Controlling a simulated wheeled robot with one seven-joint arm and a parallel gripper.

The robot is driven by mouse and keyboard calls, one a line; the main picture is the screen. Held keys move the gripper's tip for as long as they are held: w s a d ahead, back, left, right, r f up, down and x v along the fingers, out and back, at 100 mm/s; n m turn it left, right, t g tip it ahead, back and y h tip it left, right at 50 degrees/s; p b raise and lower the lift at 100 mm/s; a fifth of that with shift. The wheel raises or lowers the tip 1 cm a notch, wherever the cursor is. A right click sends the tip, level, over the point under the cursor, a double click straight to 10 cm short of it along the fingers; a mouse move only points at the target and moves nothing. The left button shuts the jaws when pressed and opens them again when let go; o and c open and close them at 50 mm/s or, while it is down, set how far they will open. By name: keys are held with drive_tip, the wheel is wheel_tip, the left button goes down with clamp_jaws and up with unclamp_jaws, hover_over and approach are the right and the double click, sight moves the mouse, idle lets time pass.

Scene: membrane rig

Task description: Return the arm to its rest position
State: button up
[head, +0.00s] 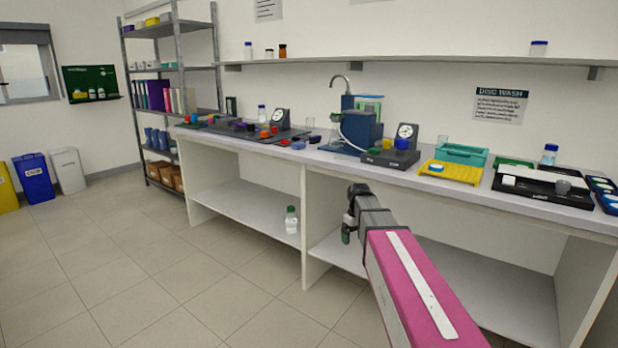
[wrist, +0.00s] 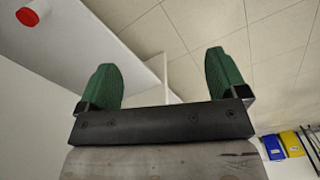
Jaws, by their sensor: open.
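My arm, with a pink link, reaches out from the lower right in the head view. My gripper (head: 348,228) is in front of the bench's open lower shelf, below the worktop edge. In the wrist view the two green fingers of my gripper (wrist: 165,82) are wide apart with nothing between them. The fingertips touch nothing that I can see.
The white bench (head: 240,150) carries dials, a blue rig (head: 355,130), a yellow tray (head: 451,171) and a teal tray (head: 461,154). A bottle (head: 291,220) stands on the lower shelf. The tiled floor (head: 150,270) at left is clear. Bins (head: 34,178) stand far left.

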drive_tip(key=s+f+m, duration=0.3)
drive_tip(key=s+f, duration=0.3)
drive_tip(key=s, duration=0.4)
drive_tip(key=s+d+f+m, duration=0.1)
drive_tip(key=s+f+m, duration=0.2)
drive_tip(key=s+f, duration=0.4)
drive_tip(key=s, duration=0.4)
drive_tip(key=shift+d+f, duration=0.15)
drive_tip(key=shift+f, duration=0.15)
